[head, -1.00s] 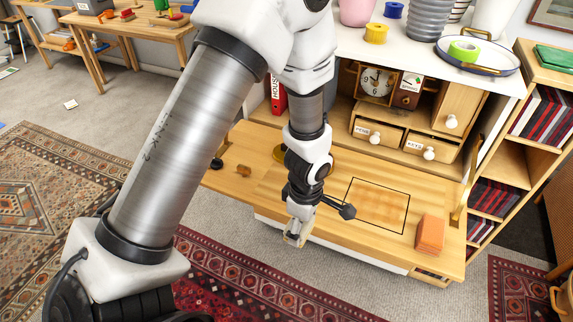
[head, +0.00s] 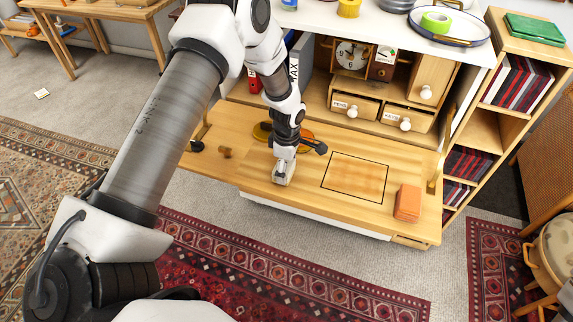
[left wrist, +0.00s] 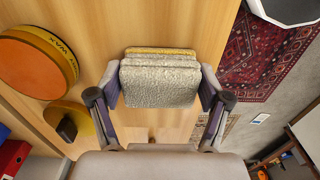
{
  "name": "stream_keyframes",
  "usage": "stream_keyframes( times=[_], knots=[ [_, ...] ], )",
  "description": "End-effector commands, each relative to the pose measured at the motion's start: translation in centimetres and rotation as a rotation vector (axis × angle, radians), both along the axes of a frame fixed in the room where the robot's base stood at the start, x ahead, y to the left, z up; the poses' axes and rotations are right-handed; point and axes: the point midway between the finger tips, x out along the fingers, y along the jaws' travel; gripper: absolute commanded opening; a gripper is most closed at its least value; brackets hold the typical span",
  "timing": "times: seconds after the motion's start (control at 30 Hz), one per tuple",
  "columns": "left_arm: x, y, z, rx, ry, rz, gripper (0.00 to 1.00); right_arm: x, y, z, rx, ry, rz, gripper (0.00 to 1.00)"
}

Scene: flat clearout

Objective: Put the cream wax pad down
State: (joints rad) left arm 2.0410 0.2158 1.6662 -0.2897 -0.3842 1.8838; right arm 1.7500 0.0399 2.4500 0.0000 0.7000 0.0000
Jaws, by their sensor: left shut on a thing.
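The cream wax pad (left wrist: 160,82) is a fuzzy grey-cream block with a yellowish layer along its far edge. My left gripper (left wrist: 159,88) is shut on it, one finger at each side. In the head view my left gripper (head: 282,180) points down over the wooden desk (head: 240,130), left of a dark-outlined rectangle (head: 356,177). The pad shows there as a small pale patch at the fingertips, and I cannot tell whether it touches the desk. My right gripper is not in view.
An orange-lidded wax tin (left wrist: 38,65) and a yellow disc with a black knob (left wrist: 70,125) lie beside the gripper. An orange block (head: 407,203) stands at the desk's right. A small brown knob-shaped thing (head: 225,152) lies left. The outlined area is bare.

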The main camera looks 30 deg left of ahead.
Motion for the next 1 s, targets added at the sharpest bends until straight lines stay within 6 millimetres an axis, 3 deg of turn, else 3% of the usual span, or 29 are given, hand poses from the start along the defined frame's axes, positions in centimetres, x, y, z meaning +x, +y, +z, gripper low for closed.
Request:
stream_keyframes(
  times=[0.3,0.33,0.37,0.77,0.87,1.0],
  knots=[
    [0.0,0.0,-0.4,0.0,0.0,0.0,0.49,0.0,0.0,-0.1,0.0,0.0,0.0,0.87],
    [0.0,0.0,-0.3,0.0,-0.001,0.0,0.88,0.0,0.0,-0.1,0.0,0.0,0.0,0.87],
    [0.0,0.0,-0.3,0.0,-0.001,0.0,0.98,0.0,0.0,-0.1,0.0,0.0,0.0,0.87],
    [0.0,0.0,0.1,-0.001,-0.002,0.0,1.0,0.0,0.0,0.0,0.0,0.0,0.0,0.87],
    [0.1,0.0,1.2,-0.001,-0.005,0.001,1.0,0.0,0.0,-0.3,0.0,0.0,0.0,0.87],
    [0.2,-0.1,4.4,0.0,-0.007,0.0,1.0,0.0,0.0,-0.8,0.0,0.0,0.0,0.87]
  ],
)
